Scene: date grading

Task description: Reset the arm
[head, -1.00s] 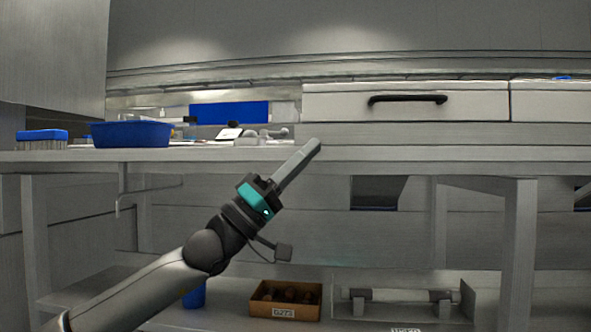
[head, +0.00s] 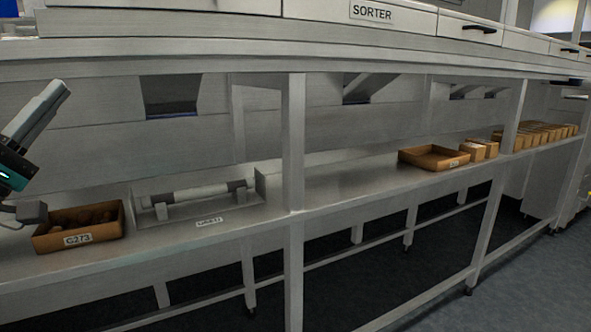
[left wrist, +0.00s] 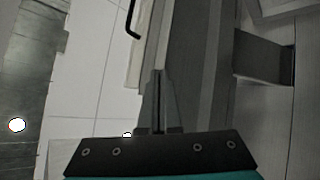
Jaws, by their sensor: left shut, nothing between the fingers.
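My left gripper (head: 38,112) shows at the left edge of the head view, pointing up and to the right, in front of the sorter bench. Its fingers are together with nothing between them. In the left wrist view the shut fingers (left wrist: 158,102) point up the picture, over the grey bench front. The gripper appears apart from the things on the shelf. My right gripper is in neither view.
The lower shelf (head: 340,190) carries a brown box with dark contents (head: 78,240), a grey holder with a roller (head: 200,195), an empty-looking brown tray (head: 432,160) and several small boxes (head: 540,136). Bench legs (head: 293,180) stand in front. The floor (head: 530,270) is clear at right.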

